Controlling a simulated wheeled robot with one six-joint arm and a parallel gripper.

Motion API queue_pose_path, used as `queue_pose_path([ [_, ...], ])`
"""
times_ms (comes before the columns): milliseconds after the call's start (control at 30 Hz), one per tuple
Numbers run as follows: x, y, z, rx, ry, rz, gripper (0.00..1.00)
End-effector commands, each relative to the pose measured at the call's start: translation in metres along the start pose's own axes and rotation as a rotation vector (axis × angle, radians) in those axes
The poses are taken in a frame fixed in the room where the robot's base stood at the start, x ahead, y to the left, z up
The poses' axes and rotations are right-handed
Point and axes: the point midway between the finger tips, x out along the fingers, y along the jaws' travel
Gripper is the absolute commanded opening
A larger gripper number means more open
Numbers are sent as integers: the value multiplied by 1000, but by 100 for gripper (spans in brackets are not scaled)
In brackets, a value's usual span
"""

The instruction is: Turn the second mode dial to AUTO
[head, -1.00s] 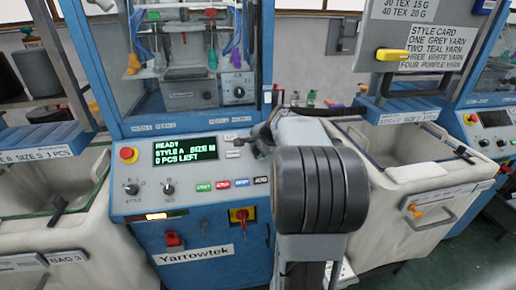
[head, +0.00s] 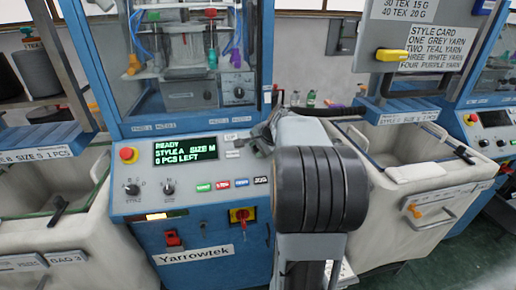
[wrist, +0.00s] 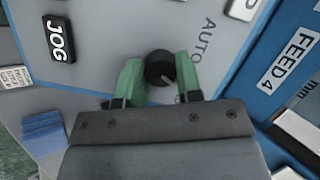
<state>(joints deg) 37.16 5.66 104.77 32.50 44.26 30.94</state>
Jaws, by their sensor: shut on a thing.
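The mode dial (wrist: 160,67) is a round black knob on the grey panel, in the middle of the wrist view. The printed word AUTO (wrist: 201,36) stands to its right. A small pale mark shows low on the knob's right side; its exact direction is hard to read. My gripper (wrist: 159,72) has its green fingers on both sides of the knob, shut on it. In the head view my gripper (head: 261,140) is a dark shape at the panel's upper right, and the dial is hidden there.
A black JOG button (wrist: 60,38) lies left of the dial in the wrist view, and a FEED 4 label (wrist: 289,60) lies right. The head view shows the display (head: 185,151), a red stop button (head: 129,155) and two other knobs. White bins stand on both sides.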

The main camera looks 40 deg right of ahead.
Motion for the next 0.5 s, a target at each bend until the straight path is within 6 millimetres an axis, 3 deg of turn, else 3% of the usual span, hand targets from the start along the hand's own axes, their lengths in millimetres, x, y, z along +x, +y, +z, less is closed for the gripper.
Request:
queue_pose_path([
  [500, -1, -3, 0, -389, -14, 113, 9],
])
